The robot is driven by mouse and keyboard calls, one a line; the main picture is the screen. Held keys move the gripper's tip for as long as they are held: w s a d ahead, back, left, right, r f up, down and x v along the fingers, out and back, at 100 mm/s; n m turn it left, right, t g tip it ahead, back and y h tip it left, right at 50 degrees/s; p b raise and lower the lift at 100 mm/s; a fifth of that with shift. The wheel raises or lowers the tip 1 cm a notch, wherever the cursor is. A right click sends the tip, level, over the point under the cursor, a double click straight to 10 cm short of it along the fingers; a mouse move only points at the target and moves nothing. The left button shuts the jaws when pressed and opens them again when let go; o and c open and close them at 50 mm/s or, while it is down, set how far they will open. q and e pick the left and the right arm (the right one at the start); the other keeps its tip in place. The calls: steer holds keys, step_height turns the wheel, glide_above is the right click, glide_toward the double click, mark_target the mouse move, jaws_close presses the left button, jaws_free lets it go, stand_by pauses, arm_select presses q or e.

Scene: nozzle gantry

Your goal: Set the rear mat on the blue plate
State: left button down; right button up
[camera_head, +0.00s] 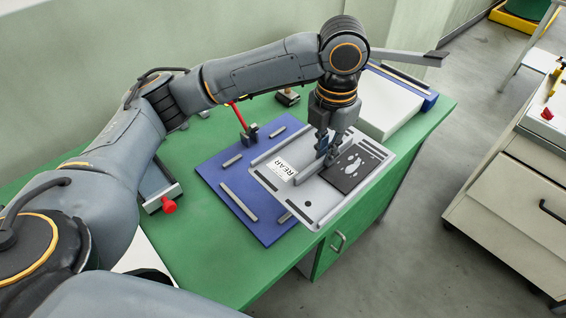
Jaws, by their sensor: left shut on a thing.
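The rear mat (318,208) is a light grey tray-like piece with a white label reading REAR and a black panel with white footprint-like marks. My left gripper (326,152) points down over its middle and is shut on it, at an upright part between the label and the black panel. The blue plate (218,170) lies on the green bench top, with several short grey bars on it. The mat covers the plate's right part and reaches past its right edge. I cannot tell whether the mat touches the plate or hangs just above it. My right gripper is not in view.
A white box with a blue edge (390,105) stands behind the mat at the right. A red-handled clamp (244,125) stands at the plate's back edge. A grey device with a red knob (160,190) is left of the plate. The green bench (235,285) is clear in front.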

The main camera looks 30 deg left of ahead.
mark_target(299, 146)
arm_select(q)
steer(key=a+f, duration=0.1)
steer(key=a, duration=0.1)
steer(key=w+a, duration=0.1)
steer(key=a, duration=0.1)
steer(key=a+f+p, duration=0.1)
steer(key=a, duration=0.1)
steer(key=shift+w+a+f, duration=0.3)
steer(key=shift+w, duration=0.05)
steer(key=a+f, duration=0.1)
steer(key=w+a+f, duration=0.1)
steer(key=a+f, duration=0.1)
steer(key=shift+f, duration=0.3)
steer(key=shift+a+f, duration=0.25)
steer(key=shift+f, duration=0.2)
steer(key=f, duration=0.1)
steer(key=a+f+p, duration=0.1)
steer(key=f, duration=0.2)
steer(key=shift+w+a, duration=0.2)
steer(key=shift+a, duration=0.05)
steer(key=shift+f, duration=0.45)
steer(key=c, duration=1.8)
jaws_free()
steer(key=shift+f, duration=0.15)
steer(key=o, duration=0.4)
steer(key=shift+c, duration=0.2)
